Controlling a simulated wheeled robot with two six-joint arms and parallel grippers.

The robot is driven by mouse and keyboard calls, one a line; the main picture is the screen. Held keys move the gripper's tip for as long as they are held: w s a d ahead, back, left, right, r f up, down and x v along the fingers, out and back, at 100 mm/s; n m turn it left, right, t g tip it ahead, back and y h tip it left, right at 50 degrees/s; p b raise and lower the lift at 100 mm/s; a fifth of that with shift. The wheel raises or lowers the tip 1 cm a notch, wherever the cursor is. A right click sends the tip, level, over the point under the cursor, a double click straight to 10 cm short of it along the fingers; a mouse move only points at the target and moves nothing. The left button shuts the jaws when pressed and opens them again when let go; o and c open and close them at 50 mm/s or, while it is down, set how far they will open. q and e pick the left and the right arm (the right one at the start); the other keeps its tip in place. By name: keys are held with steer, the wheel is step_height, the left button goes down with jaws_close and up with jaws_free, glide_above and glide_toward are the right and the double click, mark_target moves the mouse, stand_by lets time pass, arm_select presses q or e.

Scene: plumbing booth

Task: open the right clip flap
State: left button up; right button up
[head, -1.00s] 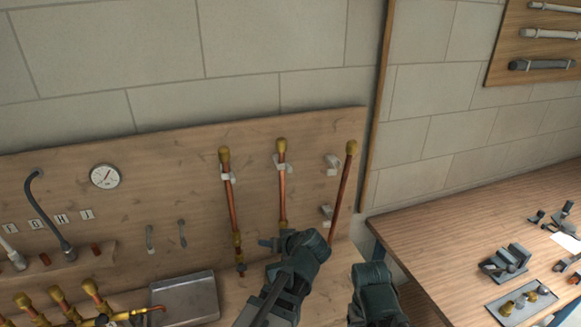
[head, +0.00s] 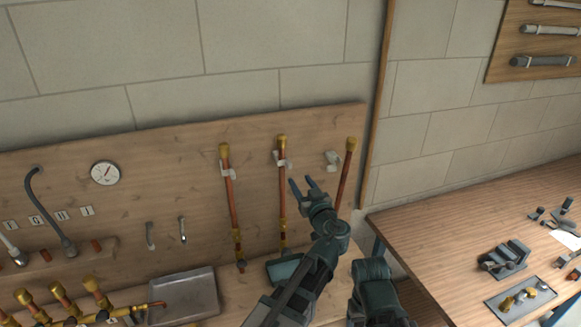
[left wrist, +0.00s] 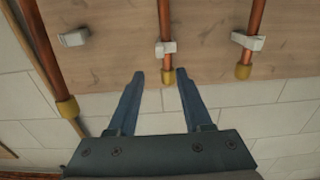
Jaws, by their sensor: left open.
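The right clip (head: 333,160) is a small pale bracket on the wooden board, with no pipe in it. It also shows at the upper left of the left wrist view (left wrist: 74,37). I cannot tell how its flap stands. My left gripper (head: 302,182) is open and empty, below and left of this clip in the head view. In the left wrist view its fingers (left wrist: 160,76) point towards the middle clip (left wrist: 166,47), which holds a copper pipe. The lower bracket of the right clip pair is hidden behind my left arm. My right gripper is not in view.
A copper pipe (head: 346,170) leans just right of the right clip. The middle pipe (head: 282,185) and left pipe (head: 230,190) stand in their clips. A grey tray (head: 185,297) is below the board, and a wooden workbench (head: 430,240) is at right.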

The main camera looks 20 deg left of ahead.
mark_target(290, 165)
arm_select(q)
steer(key=x, duration=1)
steer(key=shift+c, duration=0.3)
jaws_close()
